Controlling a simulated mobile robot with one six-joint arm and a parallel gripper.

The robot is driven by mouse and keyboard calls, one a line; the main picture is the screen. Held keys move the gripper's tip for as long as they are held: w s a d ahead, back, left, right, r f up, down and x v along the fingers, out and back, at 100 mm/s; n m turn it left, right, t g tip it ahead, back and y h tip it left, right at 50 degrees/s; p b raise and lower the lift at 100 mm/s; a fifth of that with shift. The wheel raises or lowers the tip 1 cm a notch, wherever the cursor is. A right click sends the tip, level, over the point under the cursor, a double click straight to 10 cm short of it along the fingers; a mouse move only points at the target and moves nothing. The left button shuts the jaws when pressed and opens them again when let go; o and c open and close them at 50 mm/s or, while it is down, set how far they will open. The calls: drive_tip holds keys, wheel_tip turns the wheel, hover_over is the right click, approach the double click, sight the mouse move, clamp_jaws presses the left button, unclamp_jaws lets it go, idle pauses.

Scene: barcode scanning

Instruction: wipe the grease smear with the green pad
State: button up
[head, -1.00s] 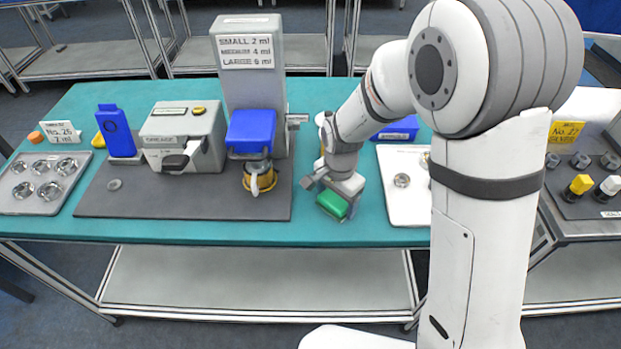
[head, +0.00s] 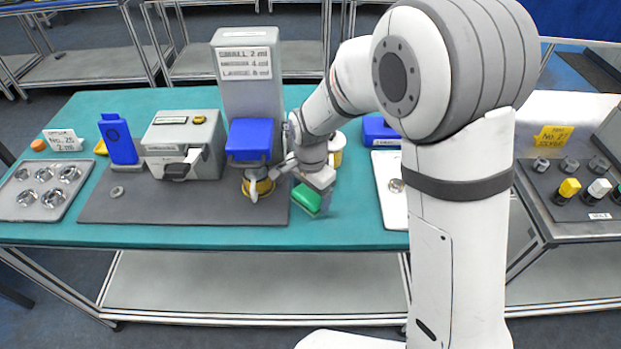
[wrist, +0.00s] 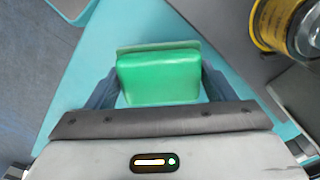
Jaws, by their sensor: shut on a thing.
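My gripper (head: 313,193) is shut on the green pad (head: 306,199). In the wrist view the green pad (wrist: 160,76) sits between the two dark fingers, with its broad green face showing. The pad is over the teal table top (head: 340,225), just right of the dark grey mat's right edge. I cannot tell whether it touches the surface. I cannot make out a grease smear in either view; the pad, gripper or arm may cover it.
A yellow-banded cup (head: 258,187) stands under the blue-fronted dispenser (head: 250,140) on the grey mat (head: 180,208), close left of my gripper. It also shows in the wrist view (wrist: 275,22). A white tray (head: 389,190) lies to the right. The front table strip is clear.

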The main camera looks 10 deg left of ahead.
drive_tip(key=shift+r+p, duration=1.05)
drive_tip(key=shift+r, duration=0.95)
